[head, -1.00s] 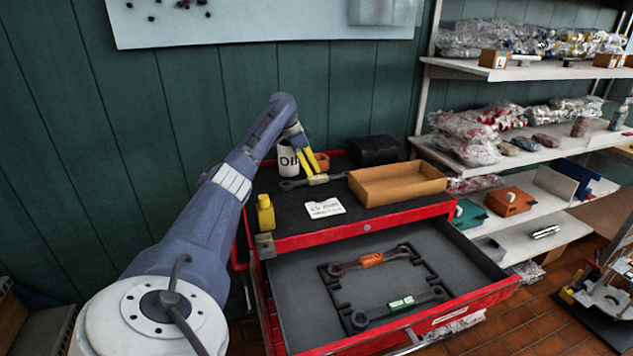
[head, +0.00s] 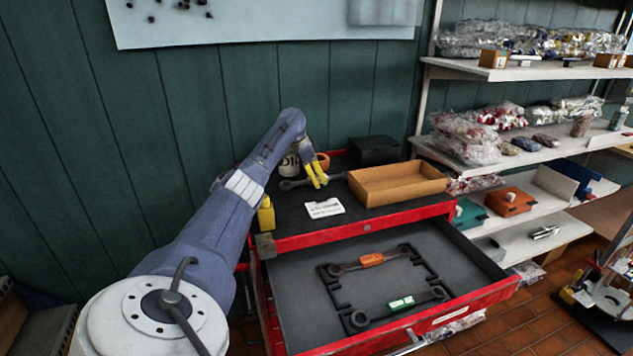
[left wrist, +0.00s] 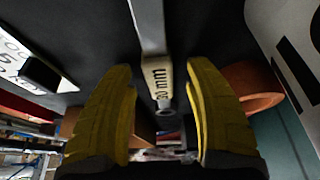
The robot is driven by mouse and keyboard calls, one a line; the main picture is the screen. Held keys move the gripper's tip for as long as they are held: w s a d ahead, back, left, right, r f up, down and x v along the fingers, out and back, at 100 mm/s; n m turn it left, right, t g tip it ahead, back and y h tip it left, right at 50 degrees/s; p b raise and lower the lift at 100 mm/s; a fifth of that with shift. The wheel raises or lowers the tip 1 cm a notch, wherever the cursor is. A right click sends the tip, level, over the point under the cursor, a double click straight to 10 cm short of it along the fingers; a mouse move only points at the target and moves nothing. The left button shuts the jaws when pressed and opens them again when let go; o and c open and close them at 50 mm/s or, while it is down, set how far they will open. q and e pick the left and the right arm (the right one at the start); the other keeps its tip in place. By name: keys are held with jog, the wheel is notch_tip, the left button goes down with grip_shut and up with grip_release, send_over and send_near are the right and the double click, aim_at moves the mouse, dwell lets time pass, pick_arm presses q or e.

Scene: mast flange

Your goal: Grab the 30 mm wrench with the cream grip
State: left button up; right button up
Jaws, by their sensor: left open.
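The wrench with the cream grip (left wrist: 158,80) lies on the dark top of the red tool cabinet; its grey end shows in the head view (head: 292,184). The grip reads "30 mm" in the left wrist view. My left gripper (head: 319,184) has yellow fingers and is open over the wrench. In the left wrist view its fingers (left wrist: 160,88) stand to either side of the grip, with gaps on both sides. In the head view the fingers hide most of the grip. My right gripper is not in view.
The open drawer holds an orange-grip wrench (head: 371,260) and a green-grip wrench (head: 401,303). A cardboard tray (head: 398,190) stands right of the gripper. A white card (head: 324,208), a yellow bottle (head: 266,215), an oil container (head: 288,166) and a black box (head: 374,150) are nearby.

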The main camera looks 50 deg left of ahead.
pick_arm(q)
grip_shut()
jog(key=shift+r, duration=0.15)
dwell(0.4)
